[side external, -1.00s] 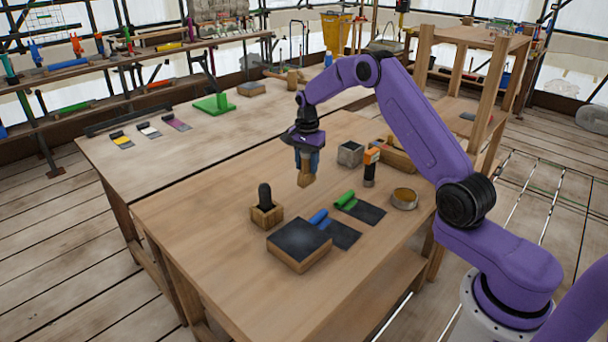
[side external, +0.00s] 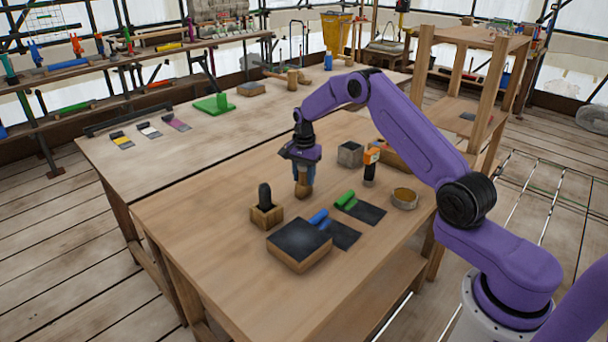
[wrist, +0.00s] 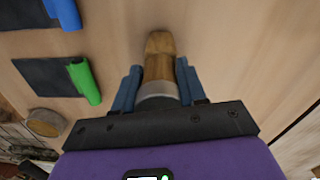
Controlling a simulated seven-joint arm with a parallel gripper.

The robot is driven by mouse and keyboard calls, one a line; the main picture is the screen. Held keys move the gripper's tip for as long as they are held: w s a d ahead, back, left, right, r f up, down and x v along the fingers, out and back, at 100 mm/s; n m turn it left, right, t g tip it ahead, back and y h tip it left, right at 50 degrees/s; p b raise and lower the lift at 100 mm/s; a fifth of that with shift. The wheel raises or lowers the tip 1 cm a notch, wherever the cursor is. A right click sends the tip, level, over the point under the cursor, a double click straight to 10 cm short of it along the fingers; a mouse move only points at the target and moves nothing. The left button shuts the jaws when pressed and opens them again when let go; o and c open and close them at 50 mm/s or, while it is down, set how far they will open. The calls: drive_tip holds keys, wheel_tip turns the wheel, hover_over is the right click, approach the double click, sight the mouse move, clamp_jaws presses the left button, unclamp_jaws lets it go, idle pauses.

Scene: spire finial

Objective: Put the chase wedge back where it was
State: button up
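My gripper (side external: 303,175) points down over the middle of the front workbench. It is shut on a brown wooden tool, which I take to be the chase wedge (side external: 303,189). In the wrist view the wedge (wrist: 159,62) lies between the two blue fingers (wrist: 157,88), with a grey band near the palm and a blunt wooden end pointing away. The fingers hide part of its upper end in the side view. Its lower end is at or close to the bench top; I cannot tell whether it touches.
Near the wedge stand a wooden holder (side external: 266,216) with a dark rounded tool, a dark-topped block (side external: 299,250), blue (side external: 319,217) and green (side external: 345,198) rolls on dark sheets, a grey cube (side external: 350,154), an orange-and-black tool (side external: 371,163) and a round tin (side external: 404,199). The bench's left part is clear.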

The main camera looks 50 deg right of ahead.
drive_tip(key=o, duration=0.4)
drive_tip(key=shift+r, duration=0.1)
wheel_tip(320, 180, up, 12)
drive_tip(key=shift+r, duration=0.1)
drive_tip(key=s+a+r+n, duration=0.3)
drive_tip(key=s+a+n, duration=0.3)
drive_tip(key=s+a, duration=0.3)
drive_tip(key=s+a+r+n, duration=0.4)
drive_tip(key=s+a+n, duration=0.2)
drive_tip(key=a, duration=0.5)
drive_tip(key=shift+s+d+f+n, duration=0.35)
drive_tip(key=shift+s+n, duration=2.25)
drive_tip(key=shift+s, duration=2.45)
drive_tip(key=shift+s+d+f+n, duration=0.15)
drive_tip(key=shift+s+f+n, duration=0.25)
drive_tip(key=shift+s+n, duration=3.4)
drive_tip(key=shift+s+d+f+n, duration=0.35)
drive_tip(key=shift+s+n, duration=1.05)
drive_tip(key=shift+s, duration=4.85)
